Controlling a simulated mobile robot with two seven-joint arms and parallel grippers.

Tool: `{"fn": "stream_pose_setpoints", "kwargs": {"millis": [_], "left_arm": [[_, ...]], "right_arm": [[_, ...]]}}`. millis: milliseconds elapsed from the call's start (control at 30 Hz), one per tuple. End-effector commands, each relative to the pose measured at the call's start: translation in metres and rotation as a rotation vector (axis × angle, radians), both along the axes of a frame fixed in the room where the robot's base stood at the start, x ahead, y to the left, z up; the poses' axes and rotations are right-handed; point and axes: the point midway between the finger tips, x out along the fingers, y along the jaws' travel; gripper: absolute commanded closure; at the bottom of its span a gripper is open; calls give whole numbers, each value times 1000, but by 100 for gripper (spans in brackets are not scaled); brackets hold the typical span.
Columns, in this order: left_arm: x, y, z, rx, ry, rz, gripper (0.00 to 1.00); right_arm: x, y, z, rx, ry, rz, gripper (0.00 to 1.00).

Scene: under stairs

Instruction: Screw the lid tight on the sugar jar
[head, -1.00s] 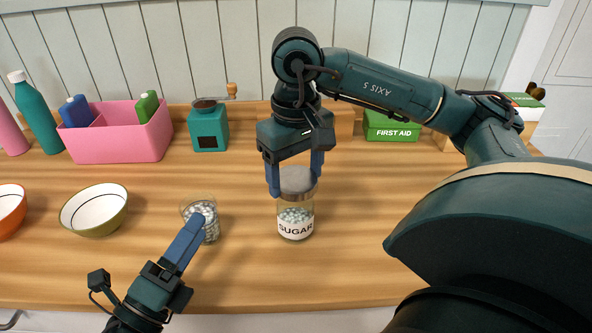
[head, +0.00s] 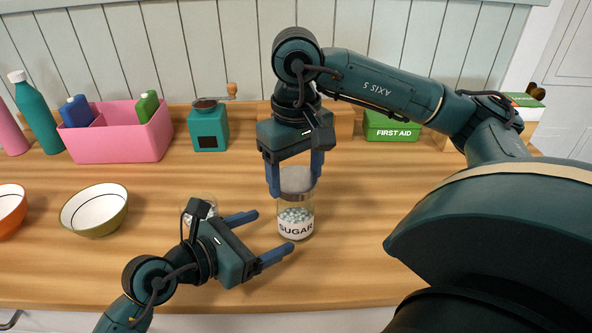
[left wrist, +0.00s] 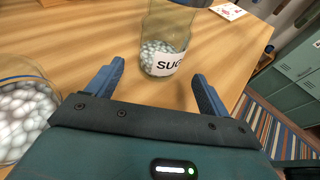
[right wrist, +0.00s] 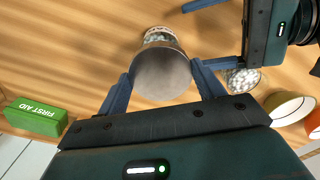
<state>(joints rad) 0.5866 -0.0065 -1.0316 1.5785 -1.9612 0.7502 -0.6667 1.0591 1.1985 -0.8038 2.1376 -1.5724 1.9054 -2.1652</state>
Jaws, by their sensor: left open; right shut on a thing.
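The sugar jar (head: 296,218) stands upright on the wooden counter, clear with white lumps inside and a "SUGAR" label. Its grey lid (head: 297,179) sits on top. My right gripper (head: 295,184) comes from above, shut on the lid with a finger on each side. The lid also shows from above in the right wrist view (right wrist: 162,76). My left gripper (head: 274,236) is open and lies low, just left of the jar. In the left wrist view the jar (left wrist: 165,45) stands ahead, between the line of the two open fingers (left wrist: 158,84). Whether the lid is seated level is hard to tell.
A glass of white lumps (right wrist: 243,78) stands close behind my left gripper. A green bowl (head: 94,212) and an orange bowl (head: 10,210) are at left. A pink caddy (head: 118,140), a teal grinder (head: 208,128) and a first aid box (head: 391,128) line the back.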

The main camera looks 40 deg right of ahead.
Motion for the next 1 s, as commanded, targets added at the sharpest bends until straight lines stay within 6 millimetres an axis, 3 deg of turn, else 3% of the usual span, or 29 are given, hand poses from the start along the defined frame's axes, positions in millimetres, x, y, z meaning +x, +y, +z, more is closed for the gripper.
{"fn": "stream_pose_setpoints", "kwargs": {"millis": [200,500,933,1000], "left_arm": [[-1,-33,-10,-1,3,0,20],[0,-63,-19,-1,3,0,20],[0,-69,-21,-2,2,1,20],[0,-69,-21,-2,2,1,26]], "right_arm": [[0,0,0,0,0,0,69],[0,0,0,0,0,0,69],[0,0,0,0,0,0,69],[0,0,0,0,0,0,69]]}}
